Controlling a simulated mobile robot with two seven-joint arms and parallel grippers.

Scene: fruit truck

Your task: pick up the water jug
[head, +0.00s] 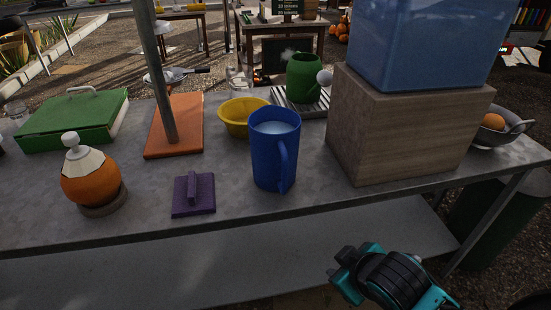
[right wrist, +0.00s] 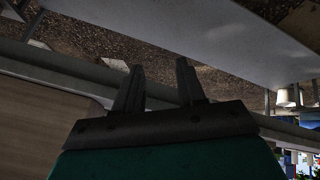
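A blue jug (head: 268,158) stands upright on the grey table, near its front edge. Pale liquid shows inside it, and its handle faces the front right. My right gripper (head: 343,263) is low in front of the table, right of the jug and apart from it. In the right wrist view, its two dark fingers (right wrist: 158,84) are spread with nothing between them. The jug is not seen in that view. My left gripper is not in view.
A wooden block (head: 400,128) under a blue translucent container (head: 420,40) stands right of the jug. A purple lid-like piece (head: 193,195) lies left of it. A yellow bowl (head: 238,118) and green jug (head: 302,78) are behind. An orange bottle (head: 90,184) stands left. A lower shelf (head: 250,262) runs beneath the tabletop.

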